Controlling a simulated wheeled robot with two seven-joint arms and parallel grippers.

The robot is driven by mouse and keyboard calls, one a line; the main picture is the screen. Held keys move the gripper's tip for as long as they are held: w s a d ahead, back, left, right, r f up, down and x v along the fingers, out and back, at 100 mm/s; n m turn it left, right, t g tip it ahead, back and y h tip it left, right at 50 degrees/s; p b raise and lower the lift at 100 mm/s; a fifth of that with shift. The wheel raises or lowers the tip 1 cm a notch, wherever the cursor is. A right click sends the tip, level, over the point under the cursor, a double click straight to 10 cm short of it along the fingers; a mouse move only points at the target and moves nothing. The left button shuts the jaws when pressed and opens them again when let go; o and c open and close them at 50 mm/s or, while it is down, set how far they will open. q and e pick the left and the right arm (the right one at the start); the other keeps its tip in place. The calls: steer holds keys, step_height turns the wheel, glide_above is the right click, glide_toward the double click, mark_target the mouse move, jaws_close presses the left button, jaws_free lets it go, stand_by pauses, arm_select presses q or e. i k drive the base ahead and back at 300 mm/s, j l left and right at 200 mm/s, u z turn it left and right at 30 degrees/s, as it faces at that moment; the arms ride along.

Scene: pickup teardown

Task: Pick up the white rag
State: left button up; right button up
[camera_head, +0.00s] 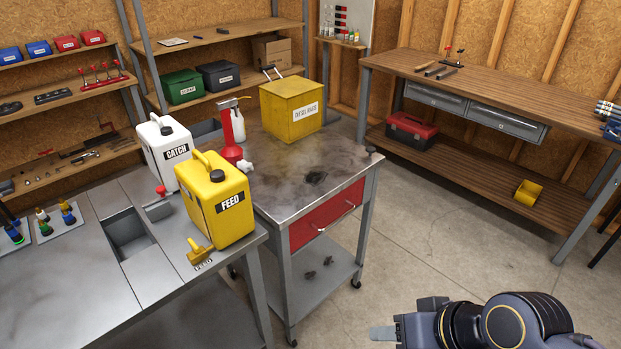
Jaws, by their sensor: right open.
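I cannot make out a white rag for certain. A small white item (245,166) lies on the metal cart top (285,195), beside the base of a red can (231,152); it is too small to tell what it is. A yellow lidded box (291,110) with a white label stands at the back of the cart. My right gripper (382,333) is at the bottom edge, right of the cart and apart from it. It is open, with nothing seen in it. My left gripper is not in view.
A yellow FEED jug (220,208) and a white CATCH jug (165,150) stand on the grey bench (75,280). The cart has a red drawer (327,212). A wooden workbench (500,85) stands at the back right. The concrete floor (430,225) between is clear.

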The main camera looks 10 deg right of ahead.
mark_target(243, 165)
steer(key=i+l+u, duration=0.1)
steer(key=u, duration=0.9)
steer(key=i+l+u, duration=0.15)
steer(key=l+u, duration=0.15)
steer(key=i+l+u, duration=0.1)
steer(key=l+u, duration=0.2)
steer(key=l, duration=0.2)
steer(key=l+u, duration=0.3)
steer(key=l, duration=0.45)
steer(key=i+l, duration=0.15)
steer(key=l, duration=0.3)
steer(key=u, duration=0.05)
